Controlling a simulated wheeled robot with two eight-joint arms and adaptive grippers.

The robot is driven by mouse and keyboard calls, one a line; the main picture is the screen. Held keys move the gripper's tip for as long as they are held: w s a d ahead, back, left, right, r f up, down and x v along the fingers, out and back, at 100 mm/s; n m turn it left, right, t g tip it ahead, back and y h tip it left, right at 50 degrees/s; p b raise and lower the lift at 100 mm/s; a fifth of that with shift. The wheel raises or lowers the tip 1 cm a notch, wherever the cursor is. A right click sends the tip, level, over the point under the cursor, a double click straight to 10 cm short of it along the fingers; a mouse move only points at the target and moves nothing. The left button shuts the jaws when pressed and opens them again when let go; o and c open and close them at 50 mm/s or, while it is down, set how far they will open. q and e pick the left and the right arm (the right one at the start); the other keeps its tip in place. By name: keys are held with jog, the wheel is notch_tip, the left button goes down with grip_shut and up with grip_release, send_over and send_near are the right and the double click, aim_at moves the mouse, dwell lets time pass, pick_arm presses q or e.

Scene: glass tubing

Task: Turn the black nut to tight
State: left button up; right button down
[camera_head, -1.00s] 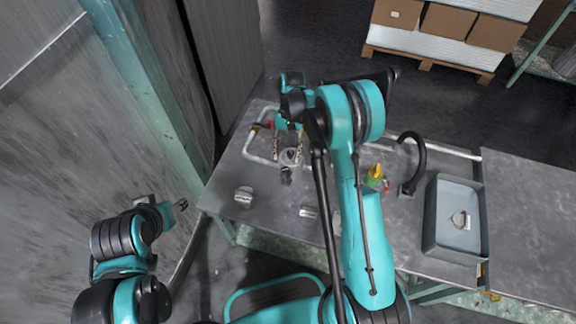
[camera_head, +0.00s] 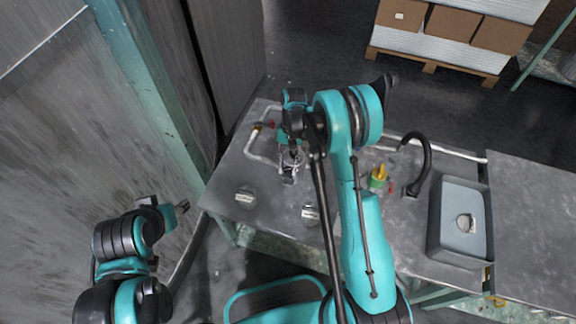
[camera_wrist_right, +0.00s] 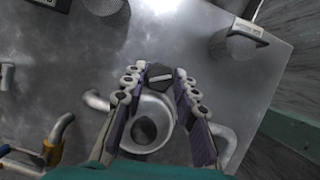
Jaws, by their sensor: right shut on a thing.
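The black nut (camera_wrist_right: 160,76) is a dark cap with a pale stripe, seen between my right fingertips in the right wrist view. My right gripper (camera_wrist_right: 161,83) is shut on it, with one jointed finger along each side. A pale, round pipe fitting (camera_wrist_right: 146,127) with a dark opening lies just below the nut in that view. In the head view my right gripper (camera_head: 290,170) is over the left part of the table, and its arm hides some of the pipework. My left gripper (camera_head: 181,208) is off the table's left edge; its jaws are too small to judge.
Boxes (camera_head: 455,25) stand on a pallet behind. A wall is at left.

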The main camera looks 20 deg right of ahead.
jog(key=m, duration=0.2)
jog(key=shift+d+f+m+t+y+b, duration=0.1)
jog(key=shift+m+t+y+b, duration=0.25)
jog(key=shift+m+t+y, duration=0.35)
jog(key=shift+m, duration=0.7)
jog(key=c, duration=1.2)
grip_release()
jog(key=v, duration=1.2)
